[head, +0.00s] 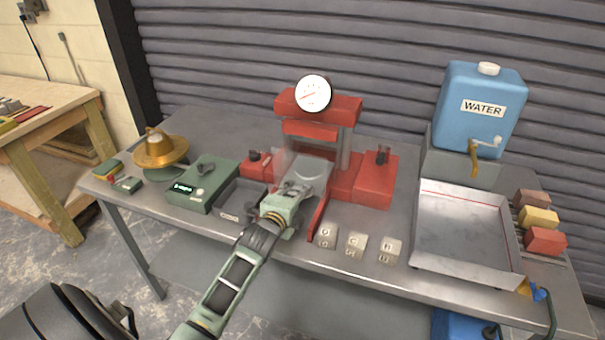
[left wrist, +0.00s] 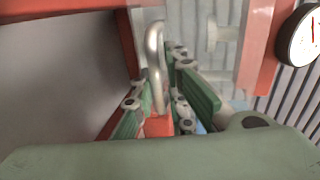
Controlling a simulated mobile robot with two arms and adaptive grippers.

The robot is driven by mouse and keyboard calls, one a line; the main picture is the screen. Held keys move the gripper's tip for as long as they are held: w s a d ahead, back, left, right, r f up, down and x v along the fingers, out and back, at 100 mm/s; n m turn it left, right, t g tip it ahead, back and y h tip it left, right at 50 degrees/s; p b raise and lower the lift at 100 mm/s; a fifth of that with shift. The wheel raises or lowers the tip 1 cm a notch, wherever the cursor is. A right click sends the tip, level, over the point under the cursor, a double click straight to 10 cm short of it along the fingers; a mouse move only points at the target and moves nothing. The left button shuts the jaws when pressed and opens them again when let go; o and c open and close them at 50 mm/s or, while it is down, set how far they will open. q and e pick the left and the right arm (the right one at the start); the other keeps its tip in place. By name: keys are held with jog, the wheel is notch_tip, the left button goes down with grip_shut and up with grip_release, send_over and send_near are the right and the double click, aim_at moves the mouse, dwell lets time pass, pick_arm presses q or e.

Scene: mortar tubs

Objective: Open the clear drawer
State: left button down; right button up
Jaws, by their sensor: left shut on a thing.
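A red press (head: 375,180) with a round white gauge (head: 313,93) stands at the middle of the bench. A clear, red-edged part sits at its front, and its red edge (head: 318,215) runs toward the bench's front edge. I cannot tell whether this part is a drawer or a panel. My left gripper (head: 298,190) is at the press front and hides part of it. In the left wrist view, a bent metal handle (left wrist: 155,65) stands between the green fingers of my left gripper (left wrist: 165,112), which are shut on it. My right gripper is not in view.
A green box (head: 200,186) and a small dark tray (head: 240,203) are left of my gripper. Several stone cubes (head: 356,246) stand to its right, near the front edge. A metal tray (head: 465,232) and a blue water tank (head: 480,110) are farther right.

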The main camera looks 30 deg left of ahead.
pick_arm(q)
jog(key=s, duration=0.1)
jog(key=s+p, duration=0.1)
jog(key=s, duration=0.1)
jog(key=s+d+p, duration=0.1)
jog(key=s, duration=0.1)
jog(key=shift+s+d+f, duration=0.1)
jog(key=shift+s+f, duration=0.1)
jog(key=shift+f, duration=0.15)
jog(key=shift+s+d, duration=0.15)
jog(key=shift+s, duration=0.45)
jog(key=shift+f, duration=0.1)
jog(key=c, duration=1.8)
grip_release()
jog(key=shift+w, duration=0.15)
jog(key=shift+c, duration=0.2)
jog(key=shift+w, duration=0.1)
jog(key=shift+s+r, duration=0.2)
jog(key=v, duration=1.1)
jog(key=shift+s, duration=0.3)
